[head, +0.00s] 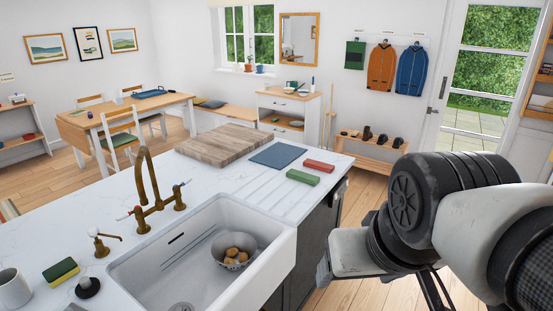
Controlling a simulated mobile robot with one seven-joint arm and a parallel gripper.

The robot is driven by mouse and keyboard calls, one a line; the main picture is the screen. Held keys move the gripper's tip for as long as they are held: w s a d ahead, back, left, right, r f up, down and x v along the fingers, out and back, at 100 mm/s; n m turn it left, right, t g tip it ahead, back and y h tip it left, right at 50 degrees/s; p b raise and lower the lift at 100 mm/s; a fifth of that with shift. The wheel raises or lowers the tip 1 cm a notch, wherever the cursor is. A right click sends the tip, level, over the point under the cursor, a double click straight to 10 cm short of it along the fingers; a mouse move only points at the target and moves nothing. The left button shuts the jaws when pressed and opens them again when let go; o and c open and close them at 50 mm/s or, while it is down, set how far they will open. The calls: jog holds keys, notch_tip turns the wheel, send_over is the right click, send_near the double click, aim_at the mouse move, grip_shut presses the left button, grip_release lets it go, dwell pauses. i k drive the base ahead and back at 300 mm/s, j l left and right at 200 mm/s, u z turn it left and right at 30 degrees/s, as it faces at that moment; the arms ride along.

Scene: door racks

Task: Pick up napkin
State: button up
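A flat dark-blue rectangle (278,155), which looks like the napkin, lies on the white countertop behind the sink's drain grooves. Its whole top face shows, with nothing on it. My arm comes in from the right, in front of the counter's right end. What looks like my gripper (323,271) is at the arm's left end, low beside the counter edge, well nearer to me than the napkin and apart from it. Its fingers are not clear, so I cannot tell whether it is open or shut.
A wooden board (219,144) lies left of the napkin. A red block (319,166) and a green block (302,177) lie right of it. The white sink (150,275) holds a bowl (236,262) of round brown items. A brass tap (150,195) rises behind the sink.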

aim_at(327, 168)
jog(key=z, duration=0.25)
jog(key=i+l+u, duration=0.1)
jog(key=u, duration=0.35)
jog(key=i+l+u, duration=0.2)
jog(key=u, duration=0.25)
jog(key=i+l+u, duration=0.15)
jog(key=u, duration=0.25)
jog(key=i+l+u, duration=0.15)
jog(key=l, duration=0.25)
jog(key=l+u, duration=0.15)
jog(key=l, duration=0.2)
jog(key=i+l+u, duration=0.15)
jog(key=l, duration=0.25)
jog(key=i+l+u, duration=0.1)
jog(key=l, duration=0.45)
jog(key=l+u, duration=0.1)
jog(key=l, duration=0.5)
jog(key=i+l, duration=0.1)
jog(key=l, duration=0.5)
jog(key=i+l, duration=0.1)
jog(key=l, duration=0.5)
jog(key=i+l, duration=0.1)
jog(key=l, duration=0.55)
jog(key=i+l, duration=0.1)
jog(key=l, duration=0.5)
jog(key=u, duration=0.05)
